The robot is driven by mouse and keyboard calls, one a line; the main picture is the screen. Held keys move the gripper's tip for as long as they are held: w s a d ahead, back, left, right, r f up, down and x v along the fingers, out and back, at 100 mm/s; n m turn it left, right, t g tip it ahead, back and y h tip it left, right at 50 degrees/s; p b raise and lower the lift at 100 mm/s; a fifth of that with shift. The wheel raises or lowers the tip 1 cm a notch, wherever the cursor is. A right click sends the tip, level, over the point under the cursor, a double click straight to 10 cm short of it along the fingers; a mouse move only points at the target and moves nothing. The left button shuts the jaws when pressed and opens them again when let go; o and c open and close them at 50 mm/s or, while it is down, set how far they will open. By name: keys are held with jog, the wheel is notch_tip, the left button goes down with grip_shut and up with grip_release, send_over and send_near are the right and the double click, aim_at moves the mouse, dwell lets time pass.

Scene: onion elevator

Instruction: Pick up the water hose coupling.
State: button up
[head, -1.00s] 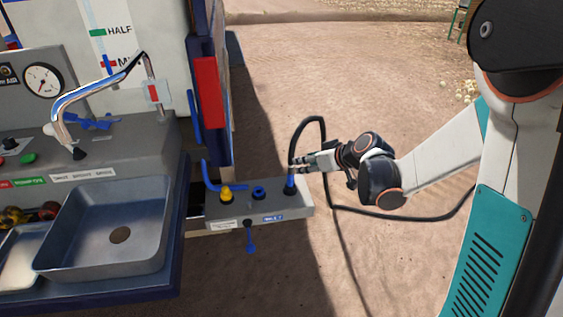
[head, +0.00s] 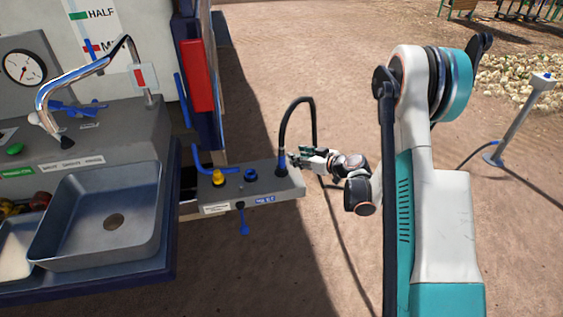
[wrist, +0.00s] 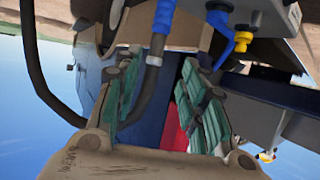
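The water hose coupling (head: 281,165) is a blue and dark fitting at the end of a black hose (head: 283,125). It stands upright at the right end of the grey manifold shelf (head: 262,188). My gripper (head: 294,158) is just right of it, pointing left at its height. In the wrist view my gripper (wrist: 172,50) is open, with green pads on both sides.
Yellow (head: 218,177) and blue (head: 250,174) fittings stand left on the same shelf. A blue lever (head: 242,219) hangs below it. A metal sink (head: 98,220) is at left. A post with a blue top (head: 525,115) stands at right on open ground.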

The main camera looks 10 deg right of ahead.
aim_at(283, 149)
jog(key=b+x, duration=0.1)
jog(key=x, duration=0.4)
jog(key=shift+w+f, duration=0.1)
jog(key=shift+w, duration=0.05)
jog(key=shift+w+r+b+x, duration=0.1)
jog(key=shift+r+b+x, duration=0.1)
jog(key=shift+b+x, duration=0.85)
jog(key=shift+w+r+b+x, duration=0.2)
jog(key=shift+b+x, duration=0.1)
jog(key=shift+x, duration=1.4)
jog(key=shift+d, duration=0.1)
grip_shut()
